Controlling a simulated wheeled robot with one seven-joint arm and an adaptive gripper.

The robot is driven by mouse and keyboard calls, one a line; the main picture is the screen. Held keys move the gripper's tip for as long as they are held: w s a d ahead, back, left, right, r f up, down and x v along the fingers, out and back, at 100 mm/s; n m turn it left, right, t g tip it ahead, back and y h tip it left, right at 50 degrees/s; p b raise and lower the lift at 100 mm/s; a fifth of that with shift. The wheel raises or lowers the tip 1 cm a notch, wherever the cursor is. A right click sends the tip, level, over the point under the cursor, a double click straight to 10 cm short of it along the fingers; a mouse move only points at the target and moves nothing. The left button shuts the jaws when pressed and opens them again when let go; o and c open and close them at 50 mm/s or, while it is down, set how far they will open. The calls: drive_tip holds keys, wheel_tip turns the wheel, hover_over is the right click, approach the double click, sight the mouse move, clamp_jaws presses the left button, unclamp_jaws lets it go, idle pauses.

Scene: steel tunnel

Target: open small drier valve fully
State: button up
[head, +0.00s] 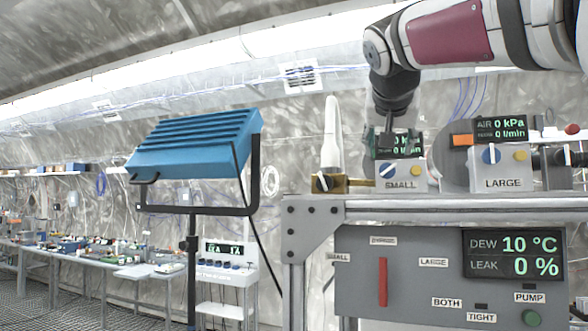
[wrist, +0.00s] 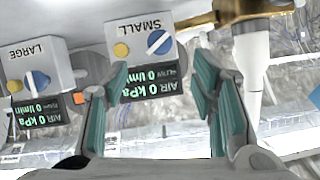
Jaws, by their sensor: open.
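The box labelled SMALL (head: 401,184) stands on the bench top. On its front are a blue knob (head: 388,171) with a white pointer bar set diagonally and a yellow button (head: 408,169). The box (wrist: 128,48) and blue knob (wrist: 160,43) also show in the wrist view, upside down. A brass fitting (head: 334,184) with a black-and-white knob (head: 322,183) sits left of the box, below a white tapered column. My gripper (wrist: 160,88) is open and empty, its teal-padded fingers apart. In the head view my gripper (head: 388,135) hangs above the SMALL box, apart from the knob.
A similar box labelled LARGE (head: 503,183) stands to the right. The small display (head: 407,145) reads 0 kPa and 0 l/min. Below the bench edge is a grey panel (head: 400,270) with a red handle and a DEW/LEAK display. A blue lamp (head: 190,145) stands left.

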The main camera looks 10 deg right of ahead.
sight(387, 170)
drive_tip(key=p+x, duration=0.2)
drive_tip(key=x, duration=0.9)
drive_tip(key=c, duration=1.1)
